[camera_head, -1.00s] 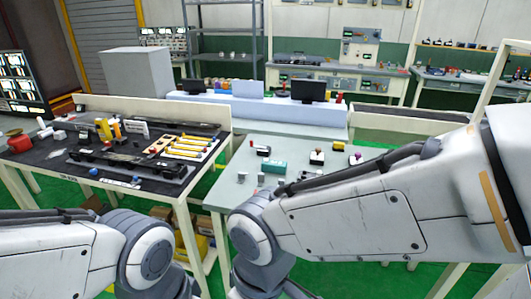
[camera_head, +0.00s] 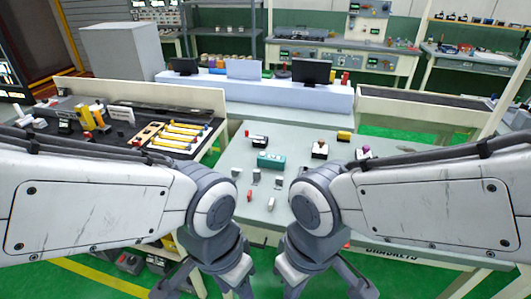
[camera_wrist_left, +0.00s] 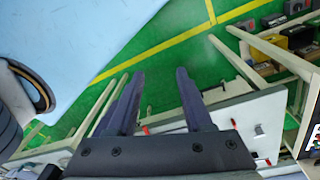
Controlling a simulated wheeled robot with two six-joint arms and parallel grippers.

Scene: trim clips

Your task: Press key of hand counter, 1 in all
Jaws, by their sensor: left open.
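Several small devices stand on the grey table (camera_head: 240,156) in the head view; I cannot tell for sure which is the hand counter. A white and black device with a brown knob (camera_head: 320,150) stands right of a green box (camera_head: 271,160). A dark device with a red part (camera_head: 257,140) is behind the box, and a purple-topped device (camera_head: 364,153) is at the right. My left gripper (camera_wrist_left: 160,98) is open and empty in the left wrist view, above the floor and table edge. My right arm's wrist (camera_head: 303,250) is at the bottom of the head view; its fingertips are not clear.
A yellow block (camera_head: 343,136) and small grey pieces (camera_head: 279,181) also sit on the grey table. A black-topped table (camera_head: 120,150) with yellow-handled tools (camera_head: 180,135) is at the left. A pale blue bench (camera_head: 290,93) with monitors stands behind.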

